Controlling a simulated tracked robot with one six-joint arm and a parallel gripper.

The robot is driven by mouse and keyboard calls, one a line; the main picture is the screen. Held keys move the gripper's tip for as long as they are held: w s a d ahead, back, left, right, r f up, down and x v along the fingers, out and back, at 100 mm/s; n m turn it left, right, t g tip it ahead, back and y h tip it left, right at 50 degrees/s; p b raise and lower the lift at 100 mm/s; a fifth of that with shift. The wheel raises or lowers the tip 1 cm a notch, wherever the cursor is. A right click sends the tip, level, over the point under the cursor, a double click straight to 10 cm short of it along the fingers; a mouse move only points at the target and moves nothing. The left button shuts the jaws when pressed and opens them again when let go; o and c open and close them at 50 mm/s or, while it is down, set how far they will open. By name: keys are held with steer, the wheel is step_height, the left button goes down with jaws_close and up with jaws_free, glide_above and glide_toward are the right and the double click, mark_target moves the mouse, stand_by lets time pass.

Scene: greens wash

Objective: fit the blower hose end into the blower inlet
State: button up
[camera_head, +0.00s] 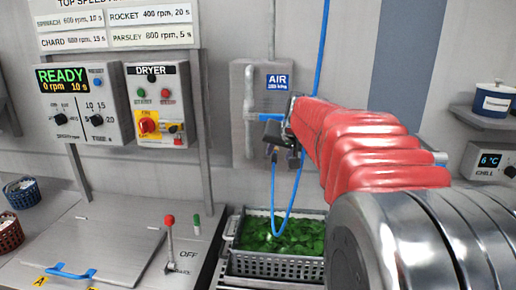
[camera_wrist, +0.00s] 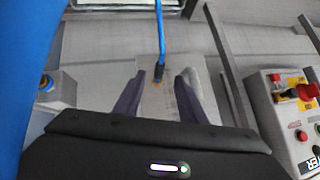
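The blue hose (camera_head: 297,188) hangs in a loop below my gripper, above the tray of greens. Its dark end with a small orange part (camera_wrist: 158,74) shows in the wrist view, between and apart from my two fingers. My gripper (camera_wrist: 162,76) is open, with a clear gap on both sides of the hose end. In the head view my gripper (camera_head: 279,138) is in front of the AIR panel. A grey box with a round blue-centred fitting (camera_wrist: 46,84) stands left in the wrist view. I cannot tell whether it is the blower inlet.
The grey AIR panel (camera_head: 241,105) with pipe is on the wall. The DRYER box (camera_head: 157,103) is to its left, and shows at right in the wrist view (camera_wrist: 291,118). A perforated tray (camera_head: 272,263) of greens is below. A lever (camera_head: 169,243) stands left of the tray.

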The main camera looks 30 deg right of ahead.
mark_target(275, 161)
steer(key=x, duration=0.6)
steer(key=shift+w+f, duration=0.15)
steer(key=shift+c, duration=0.3)
jaws_close()
steer(key=shift+s+a, duration=0.1)
steer(key=shift+s, duration=0.15)
steer(key=shift+s+a, duration=0.65)
steer(key=shift+s, duration=0.2)
steer(key=shift+s+a, duration=0.2)
steer(key=shift+s, duration=0.05)
steer(key=shift+s+a, duration=0.25)
steer(key=shift+s, duration=0.05)
steer(key=shift+s+a, duration=0.2)
steer(key=shift+s, duration=0.05)
